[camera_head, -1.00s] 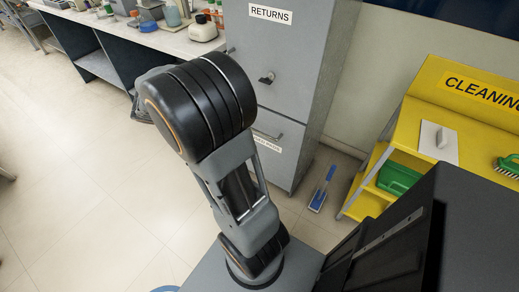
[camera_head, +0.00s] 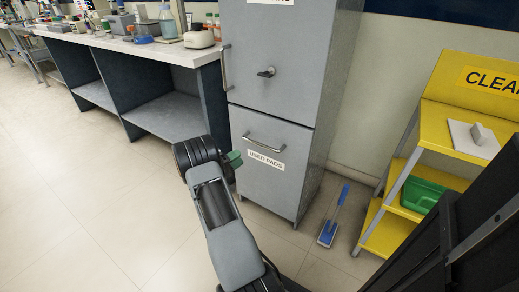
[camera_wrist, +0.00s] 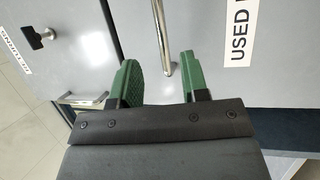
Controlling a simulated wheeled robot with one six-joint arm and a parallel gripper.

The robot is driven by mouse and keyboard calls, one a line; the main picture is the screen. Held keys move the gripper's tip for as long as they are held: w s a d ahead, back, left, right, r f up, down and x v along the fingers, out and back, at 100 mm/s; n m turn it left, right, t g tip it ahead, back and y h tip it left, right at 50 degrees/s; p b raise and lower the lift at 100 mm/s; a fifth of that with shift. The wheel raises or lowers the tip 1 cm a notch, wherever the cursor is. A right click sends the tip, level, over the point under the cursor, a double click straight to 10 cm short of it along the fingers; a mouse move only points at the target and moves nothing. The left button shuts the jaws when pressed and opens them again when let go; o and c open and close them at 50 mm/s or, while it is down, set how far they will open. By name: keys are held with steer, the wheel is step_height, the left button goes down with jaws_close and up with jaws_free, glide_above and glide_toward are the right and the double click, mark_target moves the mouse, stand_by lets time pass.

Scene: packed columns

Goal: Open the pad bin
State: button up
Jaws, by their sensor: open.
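The pad bin (camera_head: 275,185) is the grey lower front of the tall cabinet, labelled USED PADS (camera_head: 266,160). It is shut, flush with the cabinet. Its metal bar handle (camera_head: 263,142) runs across above the label. My gripper (camera_head: 233,159) is in front of the bin's left side, left of the handle. In the wrist view, my gripper (camera_wrist: 158,63) has its two green fingers open and apart. The handle (camera_wrist: 161,32) shows between them there, with its near end close to the fingers. I cannot tell whether the fingers reach around it or touch it.
The upper RETURNS door has a dark knob (camera_head: 266,72) and stays shut. A counter (camera_head: 140,45) with bottles stands left. The floor at left is clear.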

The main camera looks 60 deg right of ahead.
mark_target(259, 145)
steer(key=b+x, duration=0.2)
steer(key=x, duration=0.9)
steer(key=shift+s+d, duration=0.15)
steer(key=shift+c, duration=0.3)
jaws_close()
